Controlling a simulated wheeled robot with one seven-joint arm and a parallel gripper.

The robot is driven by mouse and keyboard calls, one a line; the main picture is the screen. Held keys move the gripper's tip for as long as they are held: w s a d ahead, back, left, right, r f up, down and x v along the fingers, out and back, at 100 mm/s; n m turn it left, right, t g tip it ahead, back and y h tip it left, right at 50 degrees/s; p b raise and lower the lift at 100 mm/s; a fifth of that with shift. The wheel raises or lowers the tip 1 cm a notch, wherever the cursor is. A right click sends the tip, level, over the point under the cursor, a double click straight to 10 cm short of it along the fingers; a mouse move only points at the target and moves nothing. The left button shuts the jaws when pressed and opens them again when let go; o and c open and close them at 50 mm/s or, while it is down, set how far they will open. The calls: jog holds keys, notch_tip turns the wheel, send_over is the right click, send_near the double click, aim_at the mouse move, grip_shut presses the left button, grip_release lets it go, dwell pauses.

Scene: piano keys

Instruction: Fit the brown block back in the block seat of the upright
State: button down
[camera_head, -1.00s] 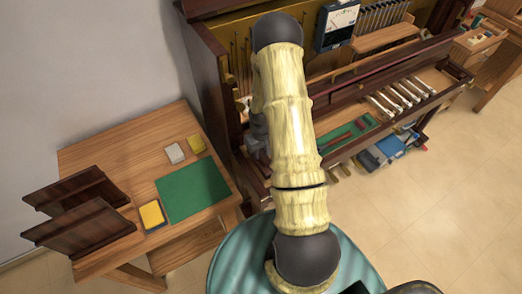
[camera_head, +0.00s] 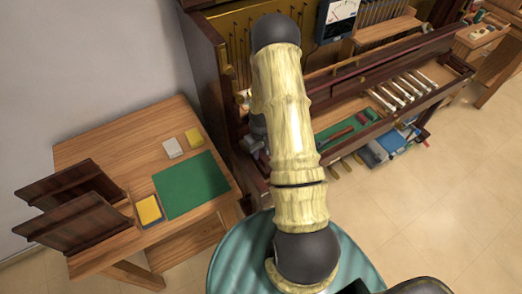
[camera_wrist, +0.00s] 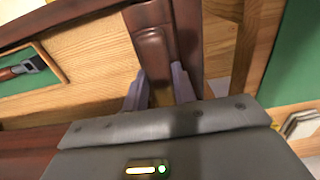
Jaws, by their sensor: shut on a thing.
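In the wrist view the two grey fingers of my gripper (camera_wrist: 158,76) are closed on the sides of the reddish-brown block (camera_wrist: 154,50). The block is glossy and lies against dark brown wood of the upright (camera_wrist: 188,40). The block seat is not clearly visible; I cannot tell whether the block is inside it or just over it. A yellowish-brown patch shows between the fingers, nearer the palm. In the head view my arm covers the gripper and the block, in front of the left end of the upright piano (camera_head: 207,65).
A meter (camera_head: 338,18) stands on the piano. Blue boxes (camera_head: 390,142) lie on the floor below. The tiled floor at right is clear.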

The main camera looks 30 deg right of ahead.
jog(key=shift+f+b, duration=1.5)
jog(key=shift+f, duration=0.75)
jog(key=shift+f, duration=0.1)
jog(key=c, duration=1.1)
grip_release()
jog(key=shift+o, duration=0.2)
jog(key=shift+s, duration=0.1)
notch_tip(320, 180, up, 17)
jog(key=b, duration=0.1)
jog(key=shift+r, duration=0.2)
